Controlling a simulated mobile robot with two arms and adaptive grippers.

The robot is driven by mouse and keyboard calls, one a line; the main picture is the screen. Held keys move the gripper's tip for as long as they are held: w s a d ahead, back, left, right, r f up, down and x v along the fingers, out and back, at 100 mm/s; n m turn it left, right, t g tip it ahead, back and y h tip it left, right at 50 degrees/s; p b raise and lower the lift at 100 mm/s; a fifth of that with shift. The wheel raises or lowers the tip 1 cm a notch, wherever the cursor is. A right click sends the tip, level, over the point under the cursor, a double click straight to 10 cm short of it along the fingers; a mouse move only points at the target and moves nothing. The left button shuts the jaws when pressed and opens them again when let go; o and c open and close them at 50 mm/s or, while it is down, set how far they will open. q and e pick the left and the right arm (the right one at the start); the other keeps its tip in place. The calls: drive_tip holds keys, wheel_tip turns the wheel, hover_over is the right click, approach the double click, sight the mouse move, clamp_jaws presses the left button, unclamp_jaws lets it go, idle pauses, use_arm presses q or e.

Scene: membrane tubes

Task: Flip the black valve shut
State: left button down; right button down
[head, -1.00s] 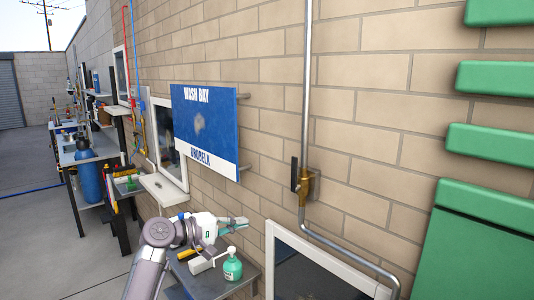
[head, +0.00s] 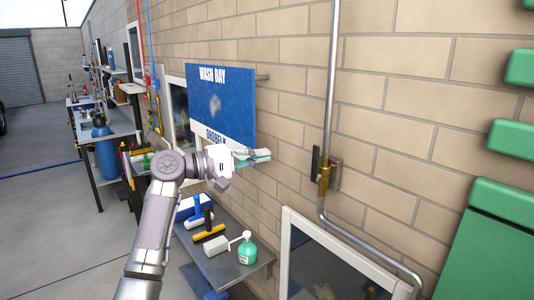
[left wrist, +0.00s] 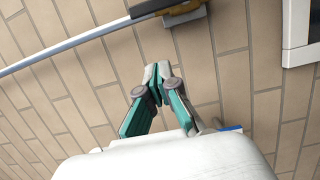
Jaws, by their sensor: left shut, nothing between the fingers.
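The black valve handle (head: 315,163) stands upright, alongside the vertical pipe, on a brass valve body (head: 325,178) mounted at the brick wall. In the left wrist view the black handle (left wrist: 150,6) and brass body (left wrist: 183,14) show at the top edge, partly cut off. My left gripper (head: 266,155) is shut and empty, left of the handle at about its height, and apart from it. In the left wrist view its teal fingers (left wrist: 157,72) meet at the tips, with brick wall behind them. My right gripper is in neither view.
A blue wash bay sign (head: 219,100) stands off the wall just behind my left gripper. Below is a grey shelf (head: 225,267) with a green bottle (head: 247,250) and brushes. A grey pipe (head: 333,70) runs through the valve. Wall between gripper and valve is clear.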

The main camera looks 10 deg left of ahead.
sight(316, 165)
use_arm(q)
drive_tip(key=w+d+p, duration=0.1)
drive_tip(key=d+p, duration=0.4)
drive_tip(key=d, duration=0.4)
drive_tip(key=shift+d, duration=0.3)
drive_tip(key=shift+w, duration=0.1)
